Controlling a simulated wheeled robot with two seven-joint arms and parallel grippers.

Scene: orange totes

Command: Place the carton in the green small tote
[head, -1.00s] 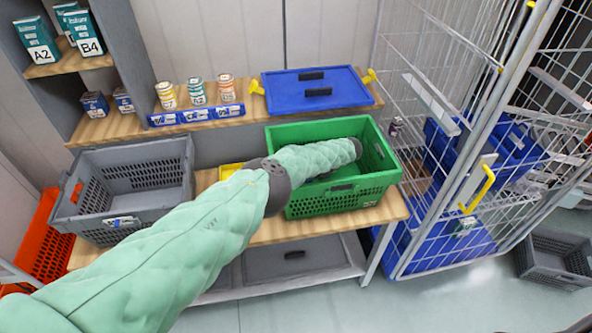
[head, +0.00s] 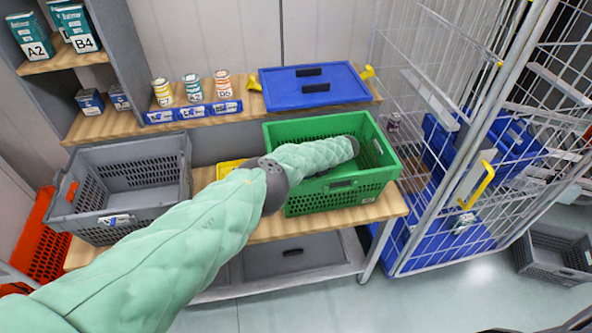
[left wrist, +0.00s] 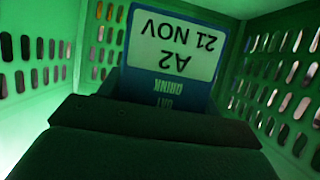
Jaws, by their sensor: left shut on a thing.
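The green small tote (head: 345,198) stands on the wooden bench, right of centre in the head view. My left arm reaches over its near left side, and the hand is down inside the tote, hidden by the arm and walls. In the left wrist view my left gripper (left wrist: 155,122) is shut on a carton (left wrist: 172,50). The carton is blue with a white label that reads "A2 21 NOV" upside down. Green slotted tote walls (left wrist: 270,90) surround it. Whether the carton touches the tote floor cannot be told. My right gripper is not in view.
A grey tote (head: 130,185) stands left on the bench, with a yellow bin (head: 229,168) between the totes. Cans (head: 193,88) and a blue lid (head: 315,87) sit on the shelf behind. More cartons (head: 75,28) stand upper left. A wire cage (head: 450,150) bounds the right.

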